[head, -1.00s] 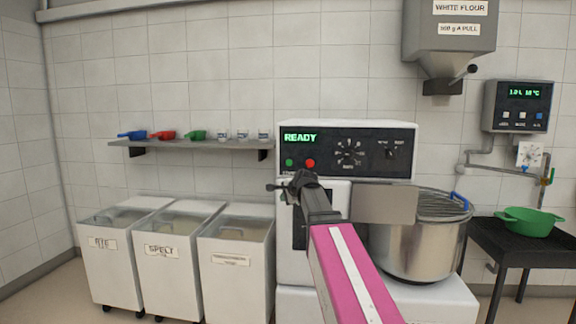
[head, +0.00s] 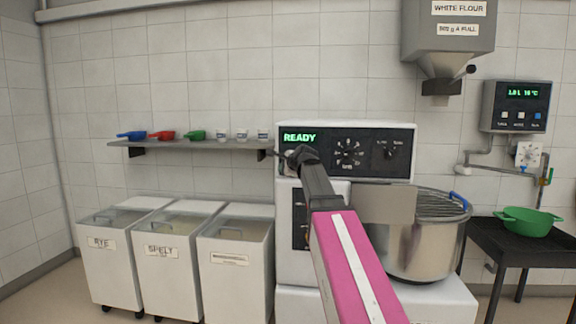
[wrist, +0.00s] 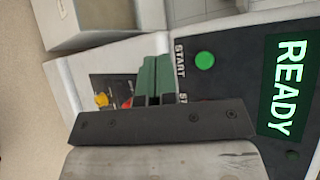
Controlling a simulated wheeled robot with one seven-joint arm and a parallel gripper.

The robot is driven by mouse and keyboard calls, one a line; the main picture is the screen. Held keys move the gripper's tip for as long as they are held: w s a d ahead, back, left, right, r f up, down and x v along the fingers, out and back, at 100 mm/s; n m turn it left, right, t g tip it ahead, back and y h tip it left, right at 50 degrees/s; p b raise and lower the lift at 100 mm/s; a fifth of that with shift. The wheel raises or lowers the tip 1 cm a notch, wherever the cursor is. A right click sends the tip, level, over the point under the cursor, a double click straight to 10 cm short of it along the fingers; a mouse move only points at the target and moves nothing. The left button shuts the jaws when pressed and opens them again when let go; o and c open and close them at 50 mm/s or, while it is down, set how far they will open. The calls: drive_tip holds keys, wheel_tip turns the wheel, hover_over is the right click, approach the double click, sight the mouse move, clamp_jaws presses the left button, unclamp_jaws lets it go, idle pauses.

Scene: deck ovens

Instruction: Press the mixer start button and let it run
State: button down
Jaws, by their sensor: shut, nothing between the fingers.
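The mixer (head: 440,302) has a dark control panel whose display (head: 299,137) reads READY in green. My gripper (head: 285,156) is shut and empty in front of the panel's left part, just below the display, and hides the buttons there in the head view. In the wrist view, the round green start button (wrist: 204,60) shows beside the word START. My gripper's closed fingers (wrist: 154,66) are to the left of it in that picture, apart from it in the image. A second label beginning "ST" is partly hidden by my gripper. Whether the fingers touch the panel cannot be told.
The steel bowl (head: 418,252) stands at the mixer's right under a wire guard (head: 442,205). A shelf (head: 215,144) with scoops is left of the panel, above several white bins (head: 236,278). A black table (head: 510,245) holds a green bowl (head: 528,220).

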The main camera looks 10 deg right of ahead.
drive_tip(key=w+d, duration=0.2)
drive_tip(key=w, duration=0.6)
drive_tip(key=shift+d, duration=0.35)
drive_tip(key=shift+w, duration=0.1)
idle(1.7)
drive_tip(key=shift+w+d, duration=0.1)
drive_tip(key=shift+w, duration=0.25)
drive_tip(key=shift+w+d, duration=0.15)
drive_tip(key=shift+w, duration=0.3)
idle(0.8)
drive_tip(key=shift+s, duration=0.1)
drive_tip(key=shift+s+a, duration=0.25)
drive_tip(key=shift+s, duration=0.5)
drive_tip(key=shift+s, duration=0.1)
drive_tip(key=s, duration=0.1)
drive_tip(key=s+a, duration=0.1)
drive_tip(key=s, duration=0.2)
drive_tip(key=shift+s+a, duration=0.25)
drive_tip(key=shift+a, duration=0.05)
